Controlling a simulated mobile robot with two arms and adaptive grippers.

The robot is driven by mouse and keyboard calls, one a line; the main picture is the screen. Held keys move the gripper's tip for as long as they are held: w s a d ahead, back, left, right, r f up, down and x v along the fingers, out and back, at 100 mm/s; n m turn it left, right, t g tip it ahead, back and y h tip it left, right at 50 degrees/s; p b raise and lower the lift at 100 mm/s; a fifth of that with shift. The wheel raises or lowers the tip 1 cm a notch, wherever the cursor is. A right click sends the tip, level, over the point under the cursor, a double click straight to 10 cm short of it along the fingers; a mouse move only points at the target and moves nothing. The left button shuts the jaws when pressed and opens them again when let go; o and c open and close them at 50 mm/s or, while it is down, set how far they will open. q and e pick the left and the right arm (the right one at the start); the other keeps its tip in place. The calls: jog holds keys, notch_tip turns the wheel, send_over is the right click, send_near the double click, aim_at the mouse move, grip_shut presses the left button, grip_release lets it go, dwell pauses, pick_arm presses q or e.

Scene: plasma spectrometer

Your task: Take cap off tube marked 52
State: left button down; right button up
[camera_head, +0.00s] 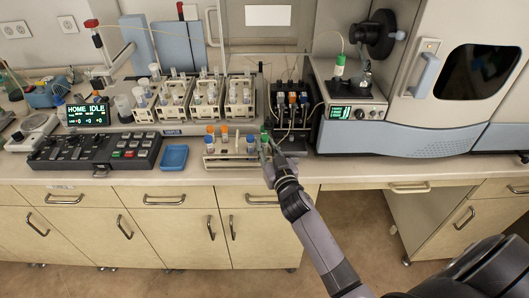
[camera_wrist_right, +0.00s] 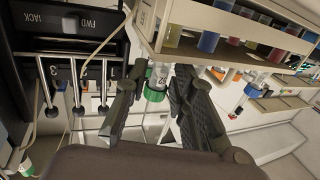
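A tube with a green cap (camera_wrist_right: 154,95) and a white label shows between the fingers of my right gripper (camera_wrist_right: 158,108) in the wrist view. The fingers are spread, with a gap visible on both sides of the cap. In the head view my right gripper (camera_head: 268,152) is at the right end of the low tube rack (camera_head: 228,163), by a green cap (camera_head: 264,138). Whether the tube sits in the rack is partly hidden by the gripper. My left gripper is not in view.
The rack also holds tubes with orange and blue caps (camera_head: 210,130). Another green-capped tube (camera_head: 339,66) is on the spectrometer at right. A blue tray (camera_head: 174,158) lies left of the rack.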

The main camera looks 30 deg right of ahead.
jog(key=shift+w, duration=0.2)
jog(key=shift+s, duration=0.1)
jog(key=shift+c, duration=0.4)
grip_shut()
jog(key=shift+r, duration=0.1)
